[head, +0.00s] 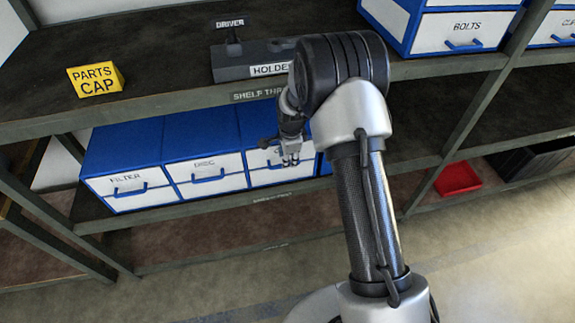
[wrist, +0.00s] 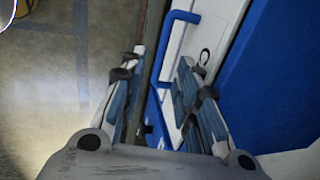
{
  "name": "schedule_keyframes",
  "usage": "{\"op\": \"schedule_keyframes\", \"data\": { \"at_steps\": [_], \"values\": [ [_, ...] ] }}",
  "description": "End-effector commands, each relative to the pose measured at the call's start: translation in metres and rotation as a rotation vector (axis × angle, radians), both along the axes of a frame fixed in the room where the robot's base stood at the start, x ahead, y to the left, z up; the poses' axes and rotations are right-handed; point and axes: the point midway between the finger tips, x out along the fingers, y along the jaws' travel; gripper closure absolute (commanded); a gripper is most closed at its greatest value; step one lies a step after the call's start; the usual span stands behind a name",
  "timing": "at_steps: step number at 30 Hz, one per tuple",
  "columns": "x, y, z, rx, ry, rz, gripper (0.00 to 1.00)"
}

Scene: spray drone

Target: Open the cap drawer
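A row of blue boxes with white drawer fronts stands on the lower shelf in the head view. The third drawer (head: 259,178) has a label starting with what looks like C; my gripper hides the rest, so I cannot confirm that it reads CAP. My gripper (head: 291,160) is in front of this drawer. In the wrist view, my gripper (wrist: 162,72) has its two fingers spread apart. One blue handle (wrist: 172,40) shows beyond the fingertips. Another blue handle (wrist: 158,115) shows between the fingers, and contact cannot be told. The drawer fronts look closed.
The FILTER drawer (head: 128,190) and a second drawer (head: 207,180) are to the left. A yellow PARTS CAP sign (head: 95,79) and a dark driver holder (head: 232,70) stand on the upper shelf. A BOLTS drawer (head: 461,34) is at upper right. A red tray (head: 458,179) lies on the right.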

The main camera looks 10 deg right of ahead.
Motion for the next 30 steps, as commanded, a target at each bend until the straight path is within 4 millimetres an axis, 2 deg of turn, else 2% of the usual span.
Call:
{"op": "schedule_keyframes", "data": {
  "at_steps": [1, 3, 7, 19, 30],
  "values": [
    [0.001, 0.000, -0.012, 0.000, 0.002, 0.000, 0.70],
    [0.004, 0.000, -0.022, 0.000, 0.000, 0.000, 0.70],
    [0.006, 0.000, -0.034, 0.000, 0.000, 0.000, 0.70],
    [0.008, 0.000, -0.038, 0.000, -0.001, 0.001, 0.71],
    [0.008, 0.000, -0.038, 0.000, -0.001, 0.001, 0.95]
  ]
}}
